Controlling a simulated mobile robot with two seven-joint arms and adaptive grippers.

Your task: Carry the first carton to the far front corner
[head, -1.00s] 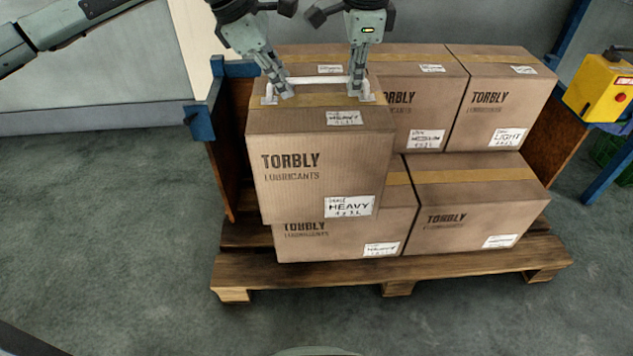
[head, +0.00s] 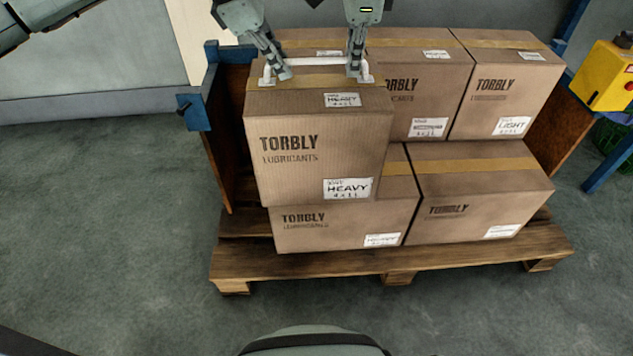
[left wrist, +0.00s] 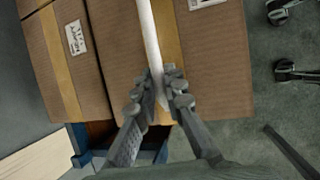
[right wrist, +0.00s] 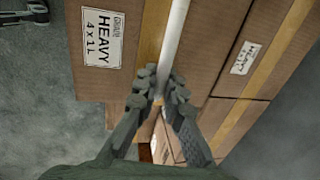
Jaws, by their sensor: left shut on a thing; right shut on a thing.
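A brown TORBLY carton marked HEAVY (head: 318,165) has a white bar handle (head: 315,62) on its taped top. My left gripper (head: 277,72) is shut on the handle's left part, and my right gripper (head: 356,68) on its right part. The handle runs between the left fingers (left wrist: 157,92) and the right fingers (right wrist: 160,88) in the wrist views. The carton is upright and sticks out in front of the upper row, its lower edge overlapping the front of a lower carton (head: 345,233). Its underside is hidden, so any gap there cannot be judged.
Other cartons stand to the right: two upper ones (head: 428,90) (head: 503,95) and a lower one (head: 480,200). All are on a wooden pallet (head: 397,266). A blue-cornered wooden side (head: 217,135) borders the left. A yellow box (head: 603,78) is at right. Floor in front is open.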

